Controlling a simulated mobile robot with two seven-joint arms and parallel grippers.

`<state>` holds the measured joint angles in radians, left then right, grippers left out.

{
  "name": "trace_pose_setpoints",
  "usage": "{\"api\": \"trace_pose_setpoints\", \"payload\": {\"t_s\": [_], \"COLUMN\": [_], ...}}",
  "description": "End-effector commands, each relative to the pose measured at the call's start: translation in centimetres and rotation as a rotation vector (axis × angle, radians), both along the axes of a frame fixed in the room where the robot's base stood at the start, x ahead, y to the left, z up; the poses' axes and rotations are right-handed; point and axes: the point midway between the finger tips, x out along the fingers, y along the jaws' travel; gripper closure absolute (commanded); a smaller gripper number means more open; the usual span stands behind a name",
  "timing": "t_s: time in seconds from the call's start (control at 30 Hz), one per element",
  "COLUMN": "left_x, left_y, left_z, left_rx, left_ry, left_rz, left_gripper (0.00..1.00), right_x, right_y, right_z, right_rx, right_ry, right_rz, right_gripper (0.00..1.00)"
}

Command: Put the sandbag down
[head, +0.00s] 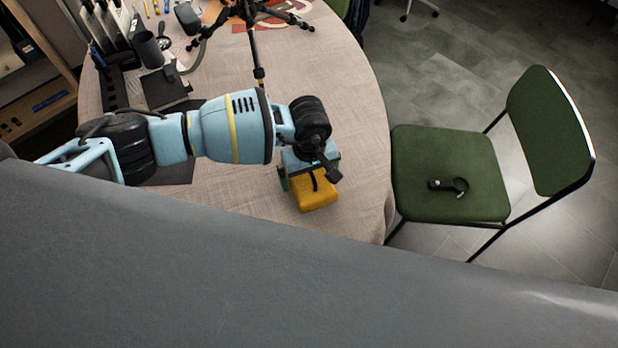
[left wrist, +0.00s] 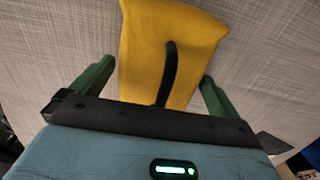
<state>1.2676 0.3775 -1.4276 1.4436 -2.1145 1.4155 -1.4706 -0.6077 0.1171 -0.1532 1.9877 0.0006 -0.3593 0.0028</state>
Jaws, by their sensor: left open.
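The sandbag (head: 316,193) is a yellow-orange bag with a black strap. It rests on the table (head: 350,120) near the right edge in the head view. In the left wrist view the sandbag (left wrist: 185,45) lies between and beyond the two green fingers. My left gripper (head: 298,180) is right at the sandbag, over the table. In the left wrist view the left gripper (left wrist: 155,95) is open, with a gap between each finger and the bag. Part of the sandbag is hidden under the gripper body. My right gripper is not in view.
A black tripod (head: 252,22) stands on the table at the back. Dark desk items, including a cup (head: 149,50), crowd the back left. A green chair (head: 448,165) with a black handheld object (head: 450,186) on its seat stands right of the table. Tabletop behind the sandbag is clear.

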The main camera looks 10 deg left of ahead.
Motion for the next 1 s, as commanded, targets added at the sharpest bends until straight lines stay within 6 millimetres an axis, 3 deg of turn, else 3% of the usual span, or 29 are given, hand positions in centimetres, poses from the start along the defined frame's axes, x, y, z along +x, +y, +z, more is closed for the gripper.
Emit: {"api": "trace_pose_setpoints", "payload": {"t_s": [0.33,0.87,1.0], "left_x": [-0.04,0.08,0.09], "left_y": [-0.03,-0.08,-0.07], "left_z": [-0.97,-0.76,-0.73], "left_rx": [0.000,-0.002,-0.003], "left_ry": [0.000,-0.003,-0.003], "left_rz": [-0.002,-0.001,-0.001], "left_gripper": [0.00,0.67,0.67], "right_x": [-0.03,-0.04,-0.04], "right_y": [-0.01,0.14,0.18], "right_z": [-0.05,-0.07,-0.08], "right_rx": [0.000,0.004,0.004], "right_ry": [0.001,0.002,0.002], "right_rz": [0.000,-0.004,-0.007], "right_gripper": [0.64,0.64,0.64]}}
